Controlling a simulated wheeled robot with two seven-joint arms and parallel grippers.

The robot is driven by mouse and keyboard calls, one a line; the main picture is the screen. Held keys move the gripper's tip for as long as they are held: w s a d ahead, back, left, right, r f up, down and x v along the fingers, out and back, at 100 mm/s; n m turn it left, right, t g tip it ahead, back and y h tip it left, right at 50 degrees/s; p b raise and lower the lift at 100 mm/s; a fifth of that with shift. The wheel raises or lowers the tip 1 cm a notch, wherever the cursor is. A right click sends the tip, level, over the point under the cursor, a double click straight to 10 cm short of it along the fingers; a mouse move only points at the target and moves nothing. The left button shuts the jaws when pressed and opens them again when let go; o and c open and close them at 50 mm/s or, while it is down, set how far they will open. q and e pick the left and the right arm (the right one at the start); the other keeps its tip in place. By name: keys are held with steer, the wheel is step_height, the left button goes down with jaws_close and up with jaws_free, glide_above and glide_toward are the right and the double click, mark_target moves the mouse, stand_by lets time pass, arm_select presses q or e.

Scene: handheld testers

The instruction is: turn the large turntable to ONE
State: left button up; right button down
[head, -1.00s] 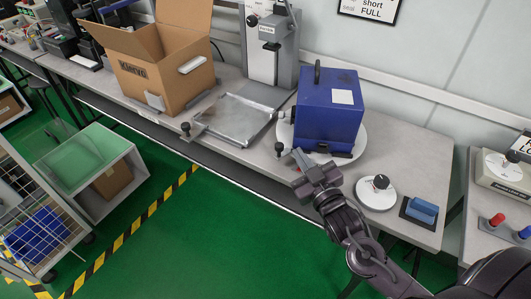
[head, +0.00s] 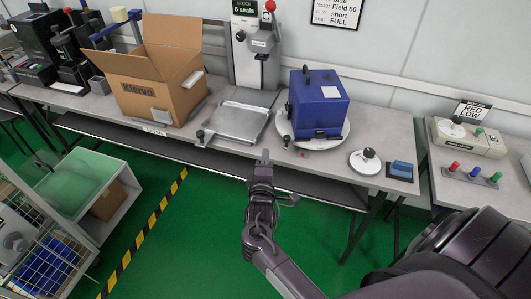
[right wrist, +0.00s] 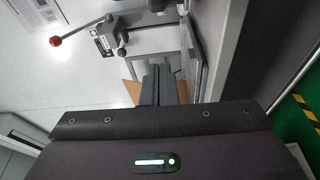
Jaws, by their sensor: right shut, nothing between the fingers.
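The large turntable (head: 342,137) is a white disc on the bench, with a dark knob (head: 287,140) at its left front rim. A blue box-shaped tester (head: 322,110) with a black top handle and a white label stands on it. A small red mark (head: 305,153) shows at the disc's front edge. No position words are readable. My right gripper (head: 265,155) is shut and empty, in front of the bench edge, left of the disc and apart from it. Its fingers (right wrist: 160,85) also show in the right wrist view. My left gripper is not in view.
A smaller white disc with a black knob (head: 368,154) and a blue block on a dark pad (head: 401,169) lie right of the turntable. Left are a metal tray (head: 240,122), a press with a red-tipped lever (head: 262,45) and an open cardboard box (head: 150,85).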

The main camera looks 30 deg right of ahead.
steer(key=x, duration=0.8)
steer(key=shift+w, duration=0.15)
steer(key=shift+s+d+p, duration=0.85)
steer(key=shift+s+d, duration=0.15)
steer(key=shift+s, duration=0.1)
steer(key=shift+s+d, duration=0.25)
steer(key=shift+s, duration=0.2)
steer(key=shift+f, duration=0.15)
steer(key=shift+s+d+p, duration=0.1)
steer(key=shift+s+p, duration=0.1)
steer(key=shift+p, duration=0.1)
steer(key=shift+s+d+n+y, duration=0.1)
steer(key=shift+s+n+y, duration=0.2)
steer(key=shift+y, duration=0.1)
steer(key=shift+s+d+t+y+p, duration=0.1)
steer(key=shift+s+t+y+p, duration=0.15)
steer(key=shift+t+p, duration=0.2)
